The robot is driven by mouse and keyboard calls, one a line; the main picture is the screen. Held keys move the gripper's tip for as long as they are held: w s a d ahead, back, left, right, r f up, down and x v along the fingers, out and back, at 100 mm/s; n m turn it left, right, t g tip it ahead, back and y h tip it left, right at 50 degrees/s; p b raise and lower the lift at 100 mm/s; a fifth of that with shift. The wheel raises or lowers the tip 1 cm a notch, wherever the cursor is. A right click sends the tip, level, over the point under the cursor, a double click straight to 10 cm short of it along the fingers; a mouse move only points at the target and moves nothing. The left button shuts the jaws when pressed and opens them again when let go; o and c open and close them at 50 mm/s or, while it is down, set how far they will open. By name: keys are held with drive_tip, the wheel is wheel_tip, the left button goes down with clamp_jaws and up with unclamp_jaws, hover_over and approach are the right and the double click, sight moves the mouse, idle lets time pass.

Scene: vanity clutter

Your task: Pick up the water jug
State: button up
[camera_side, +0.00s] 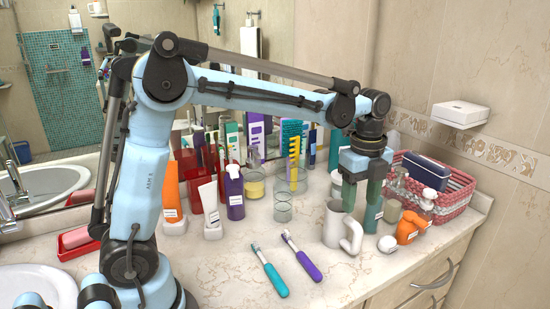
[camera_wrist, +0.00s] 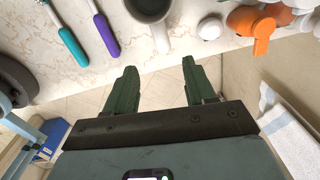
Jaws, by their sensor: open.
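The water jug (camera_side: 333,226) is a pale grey-white cylinder standing upright on the marble counter, its handle on the right in the side view. In the wrist view the jug (camera_wrist: 150,6) is cut off by the top edge, and its handle (camera_wrist: 160,40) points down toward the gap between my fingers. My gripper (camera_side: 362,194) is open and empty, its green fingers pointing down. In the side view the fingers overlap the jug's upper right. In the wrist view my gripper (camera_wrist: 158,72) lies short of the handle, with no visible contact.
A teal toothbrush (camera_side: 270,270) and a purple toothbrush (camera_side: 302,257) lie left of the jug. A red-white basket (camera_side: 455,192) and several bottles crowd behind. The counter's front edge is close.

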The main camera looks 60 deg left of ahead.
sight(358, 233)
drive_tip(key=shift+w+d+f+m, duration=0.1)
drive_tip(key=shift+w+f+m, duration=0.2)
drive_tip(key=shift+f+m, duration=0.15)
wheel_tip(358, 233, down, 12)
drive_tip(key=shift+d+r, duration=0.1)
drive_tip(key=shift+r, duration=0.05)
drive_tip(key=shift+c, duration=0.4)
clamp_jaws()
